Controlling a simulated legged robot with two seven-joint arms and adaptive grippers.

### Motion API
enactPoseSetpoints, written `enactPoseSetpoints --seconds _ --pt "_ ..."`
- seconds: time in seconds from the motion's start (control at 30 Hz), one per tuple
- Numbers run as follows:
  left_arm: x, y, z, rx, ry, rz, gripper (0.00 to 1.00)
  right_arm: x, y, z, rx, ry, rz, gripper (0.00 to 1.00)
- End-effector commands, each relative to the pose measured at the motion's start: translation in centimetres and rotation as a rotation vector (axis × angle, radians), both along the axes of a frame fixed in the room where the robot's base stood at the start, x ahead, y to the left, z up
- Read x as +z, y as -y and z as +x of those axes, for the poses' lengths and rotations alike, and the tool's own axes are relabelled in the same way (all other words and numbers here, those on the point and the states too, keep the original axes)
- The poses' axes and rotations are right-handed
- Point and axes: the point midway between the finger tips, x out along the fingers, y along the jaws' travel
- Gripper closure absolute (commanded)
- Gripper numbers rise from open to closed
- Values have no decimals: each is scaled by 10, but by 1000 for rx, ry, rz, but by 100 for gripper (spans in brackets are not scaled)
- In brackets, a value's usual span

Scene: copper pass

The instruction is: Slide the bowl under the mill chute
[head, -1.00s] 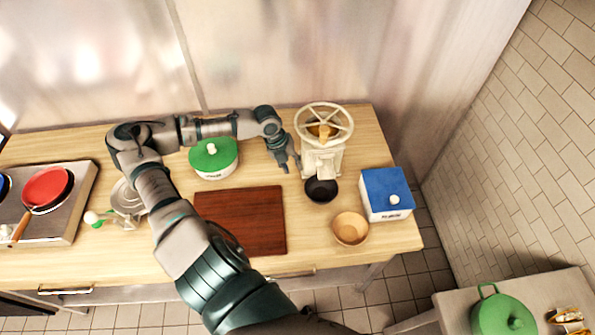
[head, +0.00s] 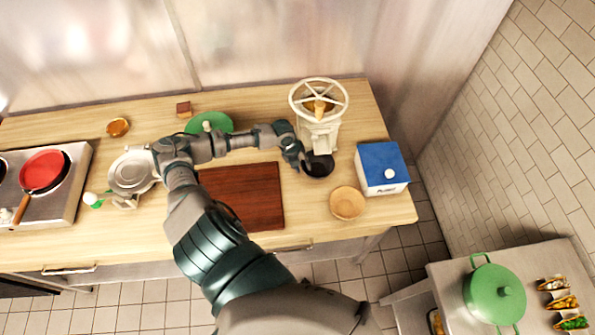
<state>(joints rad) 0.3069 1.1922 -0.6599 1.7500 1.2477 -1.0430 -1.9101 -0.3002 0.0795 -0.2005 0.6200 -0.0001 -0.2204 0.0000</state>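A cream-coloured mill (head: 322,134) with a spoked wheel on top stands at the back right of the wooden counter. A small black bowl (head: 320,166) sits at the front foot of the mill. A light wooden bowl (head: 347,203) stands nearer the counter's front edge, apart from the black one. The mill's chute is not clearly visible. My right gripper is out of view.
A blue-lidded white box (head: 382,168) stands right of the bowls. A dark red cutting board (head: 245,196) lies left, partly under my arm. A green-lidded pot (head: 208,123) is behind my forearm. A scale (head: 132,172) and a stove with a red pan (head: 42,170) are further left.

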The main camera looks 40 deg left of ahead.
Motion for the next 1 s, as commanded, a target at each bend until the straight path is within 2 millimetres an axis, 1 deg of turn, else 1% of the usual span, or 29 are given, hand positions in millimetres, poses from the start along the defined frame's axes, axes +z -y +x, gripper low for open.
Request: enactPoseSetpoints --seconds 0.3,0.33,0.37,0.4,0.47,0.77,1.0 --pt "-2 1 1 0 0 0 66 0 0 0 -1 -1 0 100" --pt "-2 1 1 0 0 0 69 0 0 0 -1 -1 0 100" --pt "-2 1 1 -1 0 0 76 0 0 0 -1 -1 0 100" --pt "-2 1 1 0 0 0 86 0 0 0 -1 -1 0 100" --pt "-2 1 1 -1 0 0 100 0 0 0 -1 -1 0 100" --pt "-2 1 0 0 0 0 100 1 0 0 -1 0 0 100" --pt "-1 9 -1 4 -1 -1 100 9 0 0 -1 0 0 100"
